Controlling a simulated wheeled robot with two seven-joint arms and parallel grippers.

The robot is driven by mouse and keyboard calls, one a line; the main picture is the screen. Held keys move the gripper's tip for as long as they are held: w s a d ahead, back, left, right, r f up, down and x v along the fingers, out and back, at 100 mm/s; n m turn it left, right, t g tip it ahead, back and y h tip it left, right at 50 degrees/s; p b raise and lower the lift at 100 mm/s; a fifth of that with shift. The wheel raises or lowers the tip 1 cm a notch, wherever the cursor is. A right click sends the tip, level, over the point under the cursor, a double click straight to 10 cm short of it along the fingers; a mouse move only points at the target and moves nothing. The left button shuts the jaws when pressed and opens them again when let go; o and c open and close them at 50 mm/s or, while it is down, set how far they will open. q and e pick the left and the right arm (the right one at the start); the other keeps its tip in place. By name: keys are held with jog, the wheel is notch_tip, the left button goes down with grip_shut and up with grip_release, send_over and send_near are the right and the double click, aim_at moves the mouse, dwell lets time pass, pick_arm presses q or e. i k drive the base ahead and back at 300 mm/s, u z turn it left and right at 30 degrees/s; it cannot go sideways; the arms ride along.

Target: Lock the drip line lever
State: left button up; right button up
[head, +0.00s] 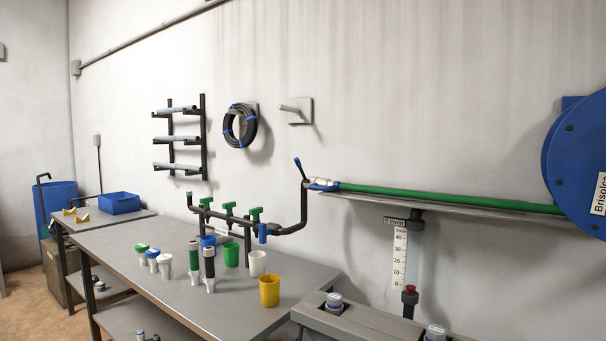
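A dark pipe manifold (240,218) stands at the back of the grey workbench, with several green valve handles (230,208) along its top. Its right end bends upward to a white coupling (321,182), where a green hose (450,198) joins. One blue lever (299,168) at this joint sticks up and tilts left. Another blue lever part (324,188) lies along the coupling. I cannot tell which is the drip line lever. Neither gripper shows.
Green, white and yellow cups (269,291) and several capped fittings (194,262) stand on the workbench (130,247). A grey bench (365,325) with small jars stands at front right.

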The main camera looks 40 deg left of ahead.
aim_at(297, 160)
jog(key=k, duration=1.2)
jog(key=u, duration=0.7)
jog(key=i, duration=0.45)
jog(key=u, duration=0.7)
jog(key=i, duration=0.95)
jog(key=z, duration=0.15)
